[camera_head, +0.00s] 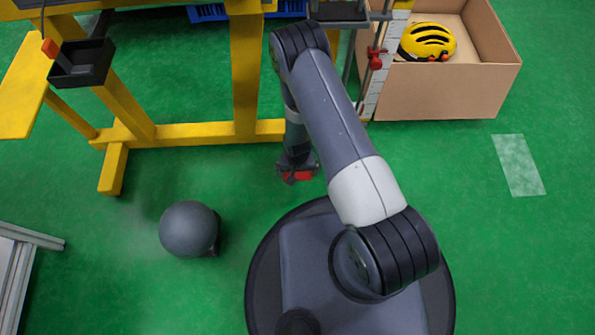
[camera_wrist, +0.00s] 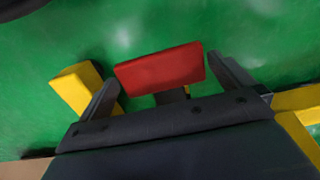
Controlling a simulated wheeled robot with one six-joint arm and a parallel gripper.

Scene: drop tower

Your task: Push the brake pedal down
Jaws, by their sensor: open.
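The brake pedal is a red block (camera_head: 297,176) low over the green floor, in front of the yellow frame. In the wrist view the red pedal (camera_wrist: 160,68) shows as a wide plate on a dark arm, between and beyond my finger ends. My gripper (camera_head: 298,164) points down right above the pedal in the head view, and partly covers it. In the wrist view my gripper (camera_wrist: 164,80) has its two fingers spread wide, with nothing held. I cannot tell whether the gripper touches the pedal.
A yellow frame (camera_head: 190,133) stands behind, with a black tray (camera_head: 82,63) at left. A grey ball (camera_head: 189,229) lies on the floor to the left. A cardboard box (camera_head: 440,92) with a yellow helmet (camera_head: 428,42) is at the right. The right-hand floor is open.

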